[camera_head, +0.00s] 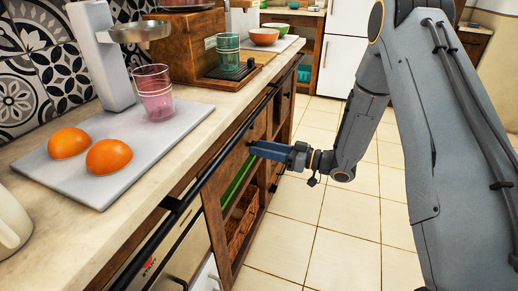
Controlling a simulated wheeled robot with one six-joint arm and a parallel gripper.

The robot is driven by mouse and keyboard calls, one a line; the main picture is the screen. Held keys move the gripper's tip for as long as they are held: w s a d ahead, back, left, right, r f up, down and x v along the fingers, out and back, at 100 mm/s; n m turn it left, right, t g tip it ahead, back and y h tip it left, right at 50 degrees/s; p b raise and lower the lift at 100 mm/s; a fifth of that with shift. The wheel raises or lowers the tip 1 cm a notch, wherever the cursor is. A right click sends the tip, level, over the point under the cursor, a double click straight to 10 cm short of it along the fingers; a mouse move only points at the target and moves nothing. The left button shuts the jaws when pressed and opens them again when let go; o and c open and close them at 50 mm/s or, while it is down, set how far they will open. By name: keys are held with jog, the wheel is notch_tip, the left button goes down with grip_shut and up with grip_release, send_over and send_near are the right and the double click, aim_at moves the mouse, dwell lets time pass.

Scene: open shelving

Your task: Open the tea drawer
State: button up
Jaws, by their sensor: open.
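The gripper is open. I cannot tell whether the fingers touch the wood or stand around the knob.
A black rail (178,206) runs along the counter edge. Open shelving with a wicker basket (240,221) is below. The tiled floor (350,235) is clear.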

jog(key=shift+w+a, duration=0.2)
jog(key=shift+a, duration=0.4)
grip_shut()
